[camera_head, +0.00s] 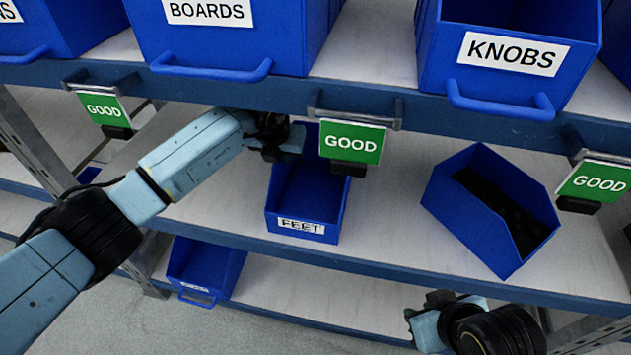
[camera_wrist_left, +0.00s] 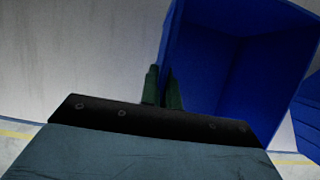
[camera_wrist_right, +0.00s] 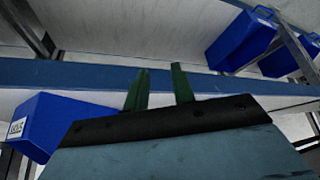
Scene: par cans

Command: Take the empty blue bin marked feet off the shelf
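The blue bin marked FEET (camera_head: 305,190) stands on the middle shelf, its label facing out, with no contents visible. My left gripper (camera_head: 290,140) is at its back left rim; the fingertips are hard to see there. In the left wrist view my left gripper (camera_wrist_left: 162,90) has its green fingers close together on either side of the bin's wall, with the blue bin (camera_wrist_left: 225,70) to the right. My right gripper (camera_head: 412,312) is low in front of the shelves, apart from the bin. In the right wrist view its fingers (camera_wrist_right: 160,88) are spread and empty.
A tilted blue bin with dark contents (camera_head: 490,205) is to the right on the same shelf. Bins marked BOARDS (camera_head: 230,40) and KNOBS (camera_head: 510,50) stand above. A green GOOD sign (camera_head: 350,142) hangs just over the FEET bin. Another blue bin (camera_head: 205,270) is below left.

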